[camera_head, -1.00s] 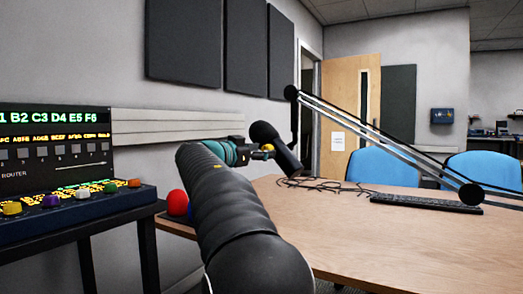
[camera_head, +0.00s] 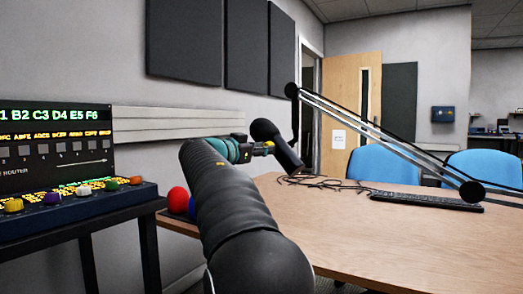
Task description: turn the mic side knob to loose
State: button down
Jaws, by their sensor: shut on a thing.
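The black microphone (camera_head: 277,145) hangs tilted at the end of a boom arm (camera_head: 385,143) over the left part of the wooden table. The fingertips are small and partly merge with the dark microphone, so the exact hold on the knob is hard to make out.
The table (camera_head: 400,240) carries a loose cable (camera_head: 320,182) and a black keyboard (camera_head: 425,201). A router panel (camera_head: 60,195) with coloured knobs stands at the left. A red ball-like thing (camera_head: 178,200) sits beside my arm. Blue chairs (camera_head: 384,166) stand behind the table.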

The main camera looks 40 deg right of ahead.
jog(key=shift+s+d+n+t+b, duration=0.15)
jog(key=shift+n+t, duration=0.1)
jog(key=shift+n, duration=4.2)
jog(key=shift+n+t+b, duration=0.15)
jog(key=shift+n+t, duration=0.1)
jog(key=shift+n, duration=4.2)
jog(key=c, duration=0.8)
grip_release()
